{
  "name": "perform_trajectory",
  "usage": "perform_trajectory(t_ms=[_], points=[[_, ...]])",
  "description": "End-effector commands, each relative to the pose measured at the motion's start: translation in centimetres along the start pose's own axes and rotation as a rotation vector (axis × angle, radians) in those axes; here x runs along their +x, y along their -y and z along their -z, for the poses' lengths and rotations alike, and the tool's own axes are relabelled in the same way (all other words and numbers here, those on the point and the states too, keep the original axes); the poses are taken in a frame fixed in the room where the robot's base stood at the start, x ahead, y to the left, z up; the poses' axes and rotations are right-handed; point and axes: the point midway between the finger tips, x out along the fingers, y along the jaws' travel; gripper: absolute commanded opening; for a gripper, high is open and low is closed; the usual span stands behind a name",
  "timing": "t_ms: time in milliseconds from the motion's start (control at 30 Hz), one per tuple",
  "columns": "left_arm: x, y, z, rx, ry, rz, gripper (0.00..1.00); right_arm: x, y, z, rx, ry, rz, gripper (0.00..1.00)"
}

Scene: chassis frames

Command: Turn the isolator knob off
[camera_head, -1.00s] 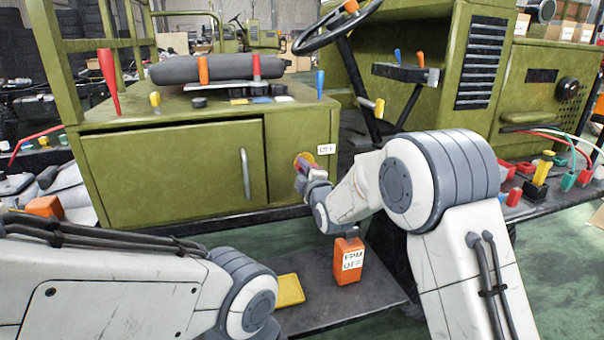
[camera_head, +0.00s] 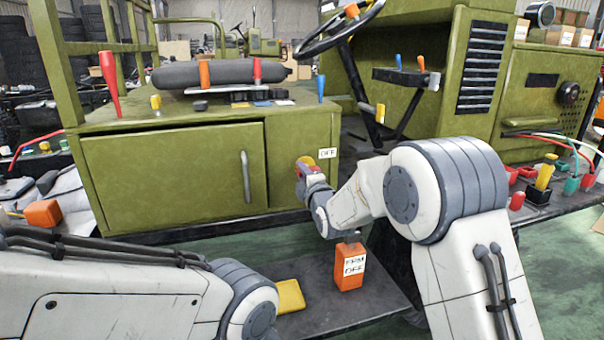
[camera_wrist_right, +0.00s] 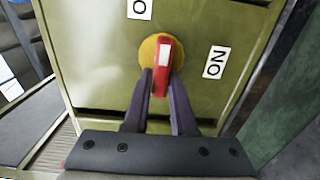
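The isolator knob has a red handle on a round yellow disc; it shows in the head view (camera_head: 306,162) on the green cabinet front and in the right wrist view (camera_wrist_right: 163,58). My right gripper (camera_head: 301,177) is at the knob. In the right wrist view its two dark fingers (camera_wrist_right: 162,88) close on both sides of the red handle. The head view shows a small label (camera_head: 328,153) beside the knob. My left gripper is out of view.
A cabinet door with a handle (camera_head: 245,176) is left of the knob. An orange box (camera_head: 349,270) and a yellow block (camera_head: 290,297) are on the dark step below. A steering wheel (camera_head: 338,32) and levers are above right. Tools lie on the cabinet top.

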Motion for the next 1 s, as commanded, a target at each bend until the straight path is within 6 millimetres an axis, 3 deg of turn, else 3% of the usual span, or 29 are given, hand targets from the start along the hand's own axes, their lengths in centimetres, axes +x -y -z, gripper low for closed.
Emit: perform_trajectory(t_ms=[467,1000], points=[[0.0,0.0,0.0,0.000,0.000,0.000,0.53,-0.6,0.0,0.0,0.003,0.001,0.001,0.50],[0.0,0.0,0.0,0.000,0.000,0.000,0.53,-9.5,0.0,0.0,0.002,0.000,0.001,0.50]])
